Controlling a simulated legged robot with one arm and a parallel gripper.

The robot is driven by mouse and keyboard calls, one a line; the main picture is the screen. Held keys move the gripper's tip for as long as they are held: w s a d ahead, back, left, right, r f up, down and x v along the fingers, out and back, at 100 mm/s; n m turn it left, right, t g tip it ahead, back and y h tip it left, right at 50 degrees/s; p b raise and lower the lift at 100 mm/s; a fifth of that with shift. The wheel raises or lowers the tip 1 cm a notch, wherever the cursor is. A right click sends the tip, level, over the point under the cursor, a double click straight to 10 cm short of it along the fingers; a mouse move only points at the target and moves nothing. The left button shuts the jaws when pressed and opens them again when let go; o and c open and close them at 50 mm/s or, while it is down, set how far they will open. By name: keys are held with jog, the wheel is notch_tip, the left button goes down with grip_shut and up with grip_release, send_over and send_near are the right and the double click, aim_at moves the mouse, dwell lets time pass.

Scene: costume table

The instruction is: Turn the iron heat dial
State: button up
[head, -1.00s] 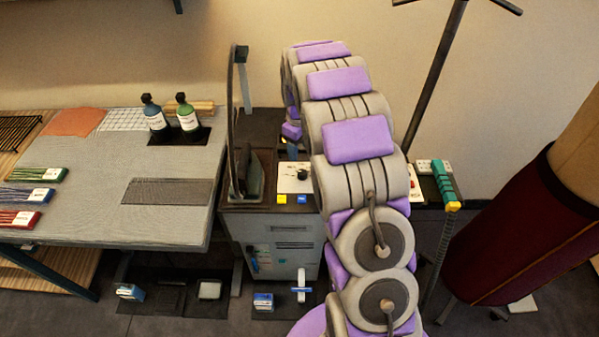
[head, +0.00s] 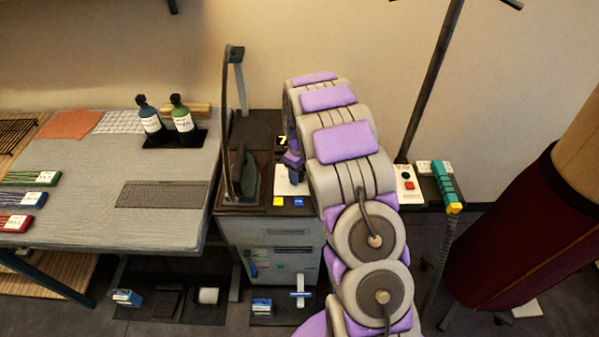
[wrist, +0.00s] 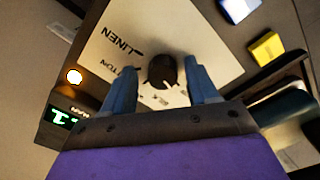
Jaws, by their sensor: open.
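The iron heat dial (wrist: 162,72) is a round black knob with a white pointer mark. It sits on a cream panel (wrist: 205,45) printed with "LINEN" and a partly covered word. My gripper (wrist: 163,80) is open in the wrist view, with one blue-grey finger on each side of the dial; I cannot tell whether they touch it. In the head view my gripper (head: 293,160) is over the panel (head: 285,187), and the dial is hidden there. The iron (head: 245,175) stands on a dark rest left of the panel.
Yellow (head: 279,202) and blue (head: 298,202) blocks are at the panel's front edge. A lit lamp (wrist: 74,76) and a green display (wrist: 62,117) are beside it. A white box with a red button (head: 409,184) is to the right. Two bottles (head: 166,121) stand on the left table.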

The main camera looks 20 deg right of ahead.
jog(key=shift+c, duration=1.1)
jog(key=shift+a, duration=0.2)
jog(key=c, duration=0.8)
